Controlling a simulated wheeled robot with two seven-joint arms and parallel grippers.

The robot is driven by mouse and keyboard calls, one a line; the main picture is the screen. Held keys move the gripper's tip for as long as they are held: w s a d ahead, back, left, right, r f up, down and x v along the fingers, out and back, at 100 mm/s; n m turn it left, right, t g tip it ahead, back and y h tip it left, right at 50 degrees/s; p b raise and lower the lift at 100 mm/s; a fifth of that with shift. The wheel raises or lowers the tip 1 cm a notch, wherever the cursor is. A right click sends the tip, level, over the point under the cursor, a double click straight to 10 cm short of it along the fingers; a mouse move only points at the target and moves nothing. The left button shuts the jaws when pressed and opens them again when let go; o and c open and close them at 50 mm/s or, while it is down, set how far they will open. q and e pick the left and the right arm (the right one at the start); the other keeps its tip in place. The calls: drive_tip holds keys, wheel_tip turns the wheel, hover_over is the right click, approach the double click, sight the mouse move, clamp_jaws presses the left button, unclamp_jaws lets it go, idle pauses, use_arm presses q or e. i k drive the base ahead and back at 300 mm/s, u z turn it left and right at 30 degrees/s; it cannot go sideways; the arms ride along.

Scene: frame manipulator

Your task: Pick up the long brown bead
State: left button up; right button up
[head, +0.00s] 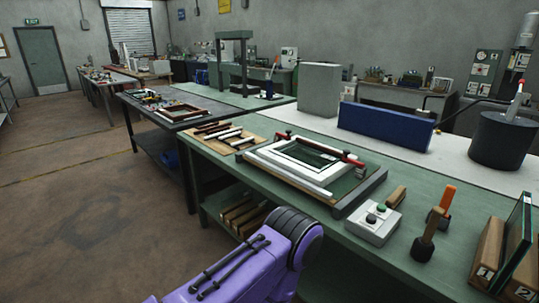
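Several narrow strips in brown, white and black lie side by side on a wooden tray (242,148) at the left end of the green bench. A brown strip (212,127) is among them. They are too small here to tell for sure which is the long brown bead. One purple arm of mine rises from the bottom edge, showing only a link and black joint. Neither gripper is in view.
A blue box (385,125) and dark cylinder (503,140) stand behind. The floor left is open.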

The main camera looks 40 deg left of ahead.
sight(329, 150)
drive_tip(key=u, duration=1.3)
drive_tip(key=i, duration=1.5)
drive_tip(key=z, duration=2.55)
drive_tip(key=k, duration=1.95)
drive_tip(key=u, duration=0.75)
drive_tip(key=i, duration=1)
